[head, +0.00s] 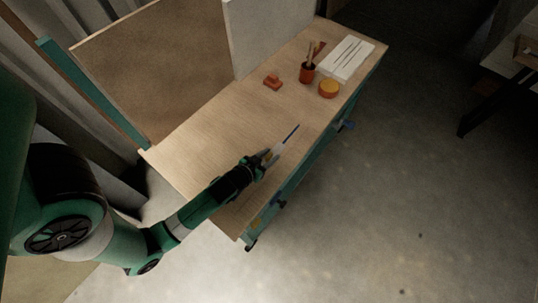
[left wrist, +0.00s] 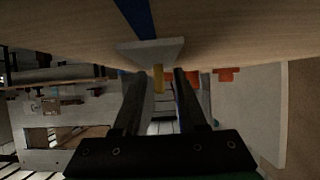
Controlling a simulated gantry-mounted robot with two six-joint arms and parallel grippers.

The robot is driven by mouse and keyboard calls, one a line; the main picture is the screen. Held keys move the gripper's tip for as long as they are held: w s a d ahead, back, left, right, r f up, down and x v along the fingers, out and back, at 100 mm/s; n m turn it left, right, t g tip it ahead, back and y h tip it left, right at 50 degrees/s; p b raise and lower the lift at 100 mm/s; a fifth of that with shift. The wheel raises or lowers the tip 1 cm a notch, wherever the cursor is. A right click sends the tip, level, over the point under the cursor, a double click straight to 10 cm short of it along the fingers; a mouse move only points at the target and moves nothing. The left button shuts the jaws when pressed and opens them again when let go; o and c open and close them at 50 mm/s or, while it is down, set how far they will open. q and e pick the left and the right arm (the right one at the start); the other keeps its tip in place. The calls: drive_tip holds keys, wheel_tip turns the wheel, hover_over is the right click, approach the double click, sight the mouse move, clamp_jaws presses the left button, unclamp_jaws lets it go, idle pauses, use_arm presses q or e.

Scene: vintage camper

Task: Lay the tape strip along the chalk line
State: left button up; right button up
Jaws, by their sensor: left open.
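A narrow dark blue strip (head: 291,133) lies on the wooden bench top, just beyond my left gripper (head: 265,159). It also shows at the top of the left wrist view (left wrist: 136,16). I cannot tell whether it is the tape strip or the chalk line. A pale flat piece (head: 277,149) adjoins its near end; in the left wrist view it is a pale wedge (left wrist: 152,52) with a yellow stub (left wrist: 158,78) projecting between my finger lines. My left gripper is open close to this piece; whether the fingers touch the stub is unclear. My right gripper is not in view.
On the bench (head: 215,120) stand an orange-red cup with brushes (head: 307,73), a yellow-topped round tin (head: 329,88), a small red-orange object (head: 272,81) and a white slotted tray (head: 346,58). Upright panels (head: 160,65) border the back. The bench middle is clear.

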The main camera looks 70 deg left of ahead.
use_arm(q)
drive_tip(key=shift+s+d+r, duration=0.1)
drive_tip(key=shift+s+r, duration=0.05)
drive_tip(key=shift+r, duration=0.15)
drive_tip(key=p+v, duration=0.1)
drive_tip(key=v, duration=1)
drive_tip(key=shift+s+d+r+p, duration=0.1)
drive_tip(key=shift+s+r+p, duration=0.05)
drive_tip(key=shift+s+p, duration=0.2)
drive_tip(key=shift+w, duration=0.1)
